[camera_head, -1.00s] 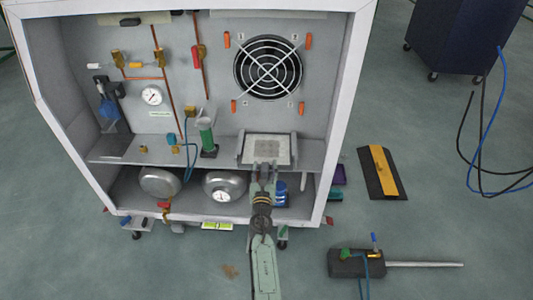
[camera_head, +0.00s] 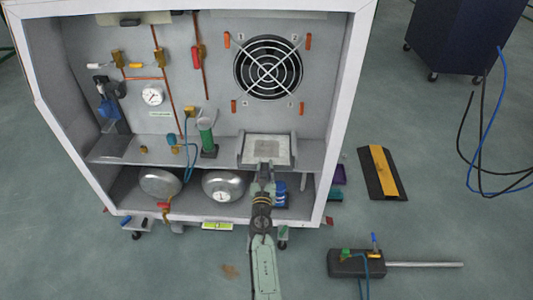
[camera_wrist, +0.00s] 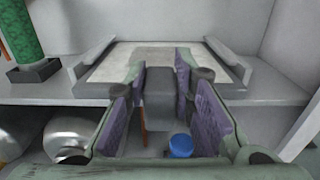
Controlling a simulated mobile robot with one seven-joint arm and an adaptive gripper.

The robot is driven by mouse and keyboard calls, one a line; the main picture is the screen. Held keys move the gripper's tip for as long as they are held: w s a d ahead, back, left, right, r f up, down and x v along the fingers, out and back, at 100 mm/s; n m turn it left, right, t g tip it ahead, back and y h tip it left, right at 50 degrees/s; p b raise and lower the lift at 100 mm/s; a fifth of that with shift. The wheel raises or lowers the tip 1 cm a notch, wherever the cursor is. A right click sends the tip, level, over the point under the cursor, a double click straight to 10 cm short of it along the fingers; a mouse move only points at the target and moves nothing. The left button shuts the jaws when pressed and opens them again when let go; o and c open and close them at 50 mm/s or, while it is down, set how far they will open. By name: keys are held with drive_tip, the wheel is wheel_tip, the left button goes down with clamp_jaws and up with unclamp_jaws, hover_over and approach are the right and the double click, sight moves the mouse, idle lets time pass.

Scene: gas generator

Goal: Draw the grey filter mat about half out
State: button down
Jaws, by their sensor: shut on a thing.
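The grey filter mat (camera_head: 268,149) lies flat in a light grey holder (camera_head: 243,157) on the shelf, under the fan. In the wrist view the mat (camera_wrist: 108,66) is a pale panel between two raised side rails, with a dark grey block-like tab (camera_wrist: 160,99) at its near edge. My gripper (camera_head: 264,174) is at the front of the holder. In the wrist view its purple-padded fingers (camera_wrist: 161,84) stand on both sides of the tab, shut on it. The fingers partly hide the mat's near edge.
A green cylinder (camera_head: 206,134) stands on the shelf left of the holder. Below the shelf are metal tanks (camera_head: 224,186) and a blue-capped container (camera_head: 281,192). The cabinet's right wall (camera_head: 338,125) is close by.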

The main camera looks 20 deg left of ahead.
drive_tip(key=shift+s, duration=0.1)
drive_tip(key=v, duration=1)
idle(0.5)
drive_tip(key=shift+s, duration=0.15)
drive_tip(key=c, duration=1.3)
unclamp_jaws()
drive_tip(key=shift+r, duration=0.1)
